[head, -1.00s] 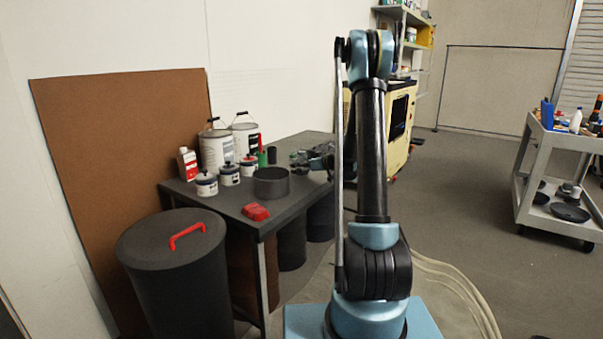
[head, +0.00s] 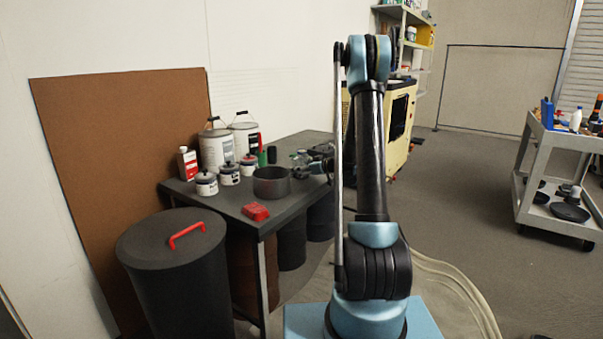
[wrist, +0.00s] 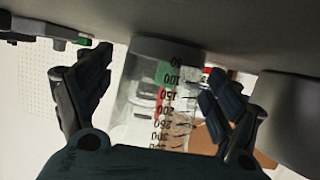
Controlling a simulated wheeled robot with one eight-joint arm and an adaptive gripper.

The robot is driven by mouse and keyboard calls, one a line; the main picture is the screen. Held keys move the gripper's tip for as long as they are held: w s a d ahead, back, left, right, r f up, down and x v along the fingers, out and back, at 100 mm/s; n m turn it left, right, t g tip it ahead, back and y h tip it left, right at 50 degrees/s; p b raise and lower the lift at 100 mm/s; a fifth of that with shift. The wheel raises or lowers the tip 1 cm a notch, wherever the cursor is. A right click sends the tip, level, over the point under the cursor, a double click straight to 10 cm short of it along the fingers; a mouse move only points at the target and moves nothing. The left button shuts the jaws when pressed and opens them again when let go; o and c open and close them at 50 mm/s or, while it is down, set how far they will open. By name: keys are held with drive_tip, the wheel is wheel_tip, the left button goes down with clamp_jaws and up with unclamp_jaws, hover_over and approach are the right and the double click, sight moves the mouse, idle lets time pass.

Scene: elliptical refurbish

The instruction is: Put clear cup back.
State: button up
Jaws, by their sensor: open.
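The clear cup (wrist: 158,100) has printed black measuring marks. In the wrist view, which is upside down, it stands between the two spread fingers of my gripper (wrist: 160,62), its base against the dark table top (wrist: 230,30). The gripper is open, with a gap visible between the cup and the left finger; whether the right finger touches it I cannot tell. In the head view my gripper (head: 302,171) is low over the table's right part, beside the dark round pot, and the cup is small and unclear behind it.
The dark round pot (head: 271,183) stands close left of my gripper. Small cans (head: 229,174), large paint cans (head: 216,150), a red-and-white bottle (head: 187,163) and a red block (head: 255,211) share the table. A dark lidded bin (head: 172,260) is in front. The wheeled cart (head: 530,180) stands right.

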drive_tip(key=shift+r, duration=0.1)
drive_tip(key=v, duration=1.1)
drive_tip(key=shift+s+d, duration=0.1)
drive_tip(key=shift+d, duration=0.05)
drive_tip(key=shift+s+d+r, duration=0.1)
drive_tip(key=shift+s+r, duration=0.1)
drive_tip(key=shift+s, duration=0.2)
drive_tip(key=s+a+r+m+g+h, duration=0.1)
drive_tip(key=s+a+m+g+h, duration=0.1)
drive_tip(key=s, duration=0.9)
drive_tip(key=s+a+r+m+g+h, duration=0.1)
drive_tip(key=s+a+r+g+h, duration=0.15)
drive_tip(key=s, duration=0.75)
drive_tip(key=s+d+f+m+g+h, duration=0.1)
drive_tip(key=s+d+f+m, duration=0.1)
drive_tip(key=s, duration=0.6)
drive_tip(key=s+d+f+m+g+h, duration=0.1)
drive_tip(key=s+d+f+m+h, duration=0.1)
drive_tip(key=s, duration=0.7)
drive_tip(key=s+d+f+m+g+h, duration=0.1)
drive_tip(key=s+d+f+h, duration=0.1)
drive_tip(key=s, duration=0.6)
drive_tip(key=shift+s+d+f+m, duration=0.35)
drive_tip(key=shift+d+f+m, duration=0.05)
drive_tip(key=shift+d+f, duration=0.5)
